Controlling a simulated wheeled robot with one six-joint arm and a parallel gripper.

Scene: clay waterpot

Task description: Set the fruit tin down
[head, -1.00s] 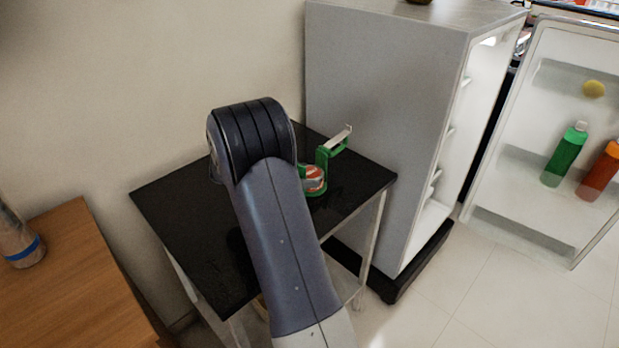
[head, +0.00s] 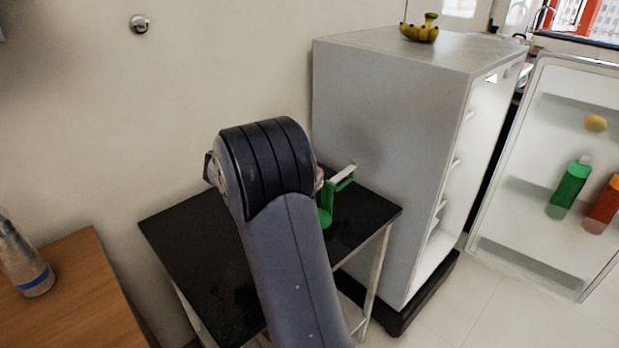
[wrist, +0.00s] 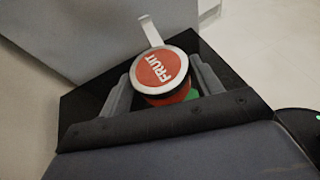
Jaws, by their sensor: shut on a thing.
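The fruit tin (wrist: 160,70), with a red top marked FRUIT and a pale rim, is between the two grey fingers of my gripper (wrist: 164,90) in the wrist view. My gripper is shut on its sides. In the head view only a sliver of the tin (head: 319,178) shows beside my arm, which hides the gripper. The tin appears above the stand's base; the exact gap is hidden.
The black table (head: 197,255) has bare surface left of my arm. A grey fridge (head: 390,150) stands close on the right, its door open, with green (head: 568,188) and orange (head: 604,202) bottles. A wooden table (head: 85,300) is at the left.

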